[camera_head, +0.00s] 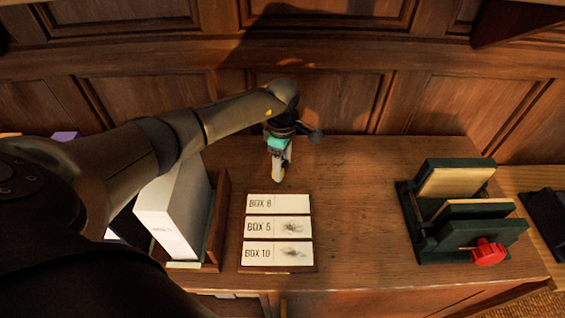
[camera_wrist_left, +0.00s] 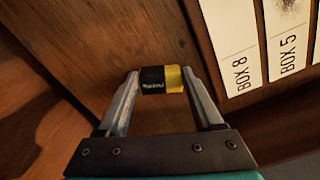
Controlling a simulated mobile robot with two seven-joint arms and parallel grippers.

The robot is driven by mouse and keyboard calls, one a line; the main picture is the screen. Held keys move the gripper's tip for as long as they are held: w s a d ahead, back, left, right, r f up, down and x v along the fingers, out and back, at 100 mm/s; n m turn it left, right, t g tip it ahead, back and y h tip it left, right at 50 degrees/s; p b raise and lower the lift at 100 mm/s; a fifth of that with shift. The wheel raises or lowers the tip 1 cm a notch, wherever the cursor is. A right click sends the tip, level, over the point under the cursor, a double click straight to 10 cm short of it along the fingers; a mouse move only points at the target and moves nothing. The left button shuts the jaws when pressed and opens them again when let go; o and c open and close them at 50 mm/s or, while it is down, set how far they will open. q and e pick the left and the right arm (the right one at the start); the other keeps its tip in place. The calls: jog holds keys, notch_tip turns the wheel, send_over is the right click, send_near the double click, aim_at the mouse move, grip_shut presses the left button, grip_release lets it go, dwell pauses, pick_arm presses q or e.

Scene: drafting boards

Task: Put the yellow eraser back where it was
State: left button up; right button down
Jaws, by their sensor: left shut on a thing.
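My left gripper (camera_head: 280,178) is over the wooden desk top, just behind the label board. In the left wrist view my left gripper (camera_wrist_left: 162,82) is shut on the yellow eraser (camera_wrist_left: 174,79), which has a black sleeve with small print on one side. In the head view the eraser is mostly hidden by the fingers. The label board (camera_head: 279,269) bears three white cards: BOX 8 (camera_head: 273,204), BOX 5 (camera_head: 264,227) and BOX 10 (camera_head: 265,252). BOX 5 and BOX 10 carry grey smudges; BOX 8 looks clean. My right gripper is not in view.
A white box file (camera_head: 172,218) stands in a wooden holder (camera_head: 219,215) left of the cards. A dark green rack (camera_head: 455,209) with a red knob (camera_head: 488,252) stands at the right. The desk between cards and rack is clear. A panelled wall (camera_head: 330,100) rises behind.

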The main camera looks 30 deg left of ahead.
aim_at(283, 167)
pick_arm(q)
jog(key=o, duration=1.2)
jog(key=shift+f, duration=0.1)
jog(key=shift+r, duration=0.2)
notch_tip(283, 167, up, 12)
jog(key=shift+p, duration=0.4)
